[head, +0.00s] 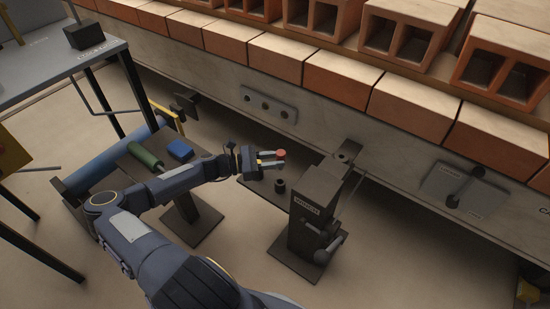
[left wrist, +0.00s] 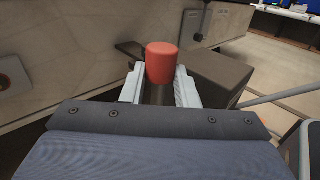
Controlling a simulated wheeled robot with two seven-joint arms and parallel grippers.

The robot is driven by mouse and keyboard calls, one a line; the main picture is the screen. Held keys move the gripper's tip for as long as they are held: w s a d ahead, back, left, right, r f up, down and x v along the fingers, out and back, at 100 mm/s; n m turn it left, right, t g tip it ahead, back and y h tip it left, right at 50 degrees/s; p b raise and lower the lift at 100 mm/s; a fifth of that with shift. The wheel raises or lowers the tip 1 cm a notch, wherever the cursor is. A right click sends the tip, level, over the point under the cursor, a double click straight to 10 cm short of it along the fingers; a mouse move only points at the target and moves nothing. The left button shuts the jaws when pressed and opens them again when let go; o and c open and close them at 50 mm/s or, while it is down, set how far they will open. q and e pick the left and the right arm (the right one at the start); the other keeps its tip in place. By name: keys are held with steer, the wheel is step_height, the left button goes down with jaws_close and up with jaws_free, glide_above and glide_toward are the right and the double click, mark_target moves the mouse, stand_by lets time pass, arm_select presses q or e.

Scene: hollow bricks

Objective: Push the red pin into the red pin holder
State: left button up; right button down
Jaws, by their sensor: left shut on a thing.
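My left gripper (head: 271,160) reaches in from the left and is shut on the red pin (head: 281,153). In the left wrist view the pin's rounded red head (left wrist: 161,62) stands between the two pale fingers, and its lower part is hard to see. A small dark upright cylinder (head: 280,185) stands on a dark plate just below the gripper, apart from the pin. I cannot tell whether it is the red pin holder, as no red marking shows on it. My right gripper is not in view.
A dark machine post (head: 316,205) with a lever stands close to the right of the gripper. A green cylinder (head: 145,155) and a blue block (head: 180,149) lie on a dark stand at left. A long wall with hollow bricks (head: 397,31) runs behind.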

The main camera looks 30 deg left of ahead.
arm_select(q)
step_height(320, 180, down, 6)
steer(key=b, duration=0.3)
steer(key=shift+r+b, duration=0.1)
steer(key=shift+b, duration=0.25)
steer(key=shift+p, duration=0.65)
stand_by(1.4)
steer(key=shift+f+b, duration=1.35)
steer(key=shift+f, duration=0.65)
steer(key=o, duration=1.1)
steer(key=shift+o, duration=0.2)
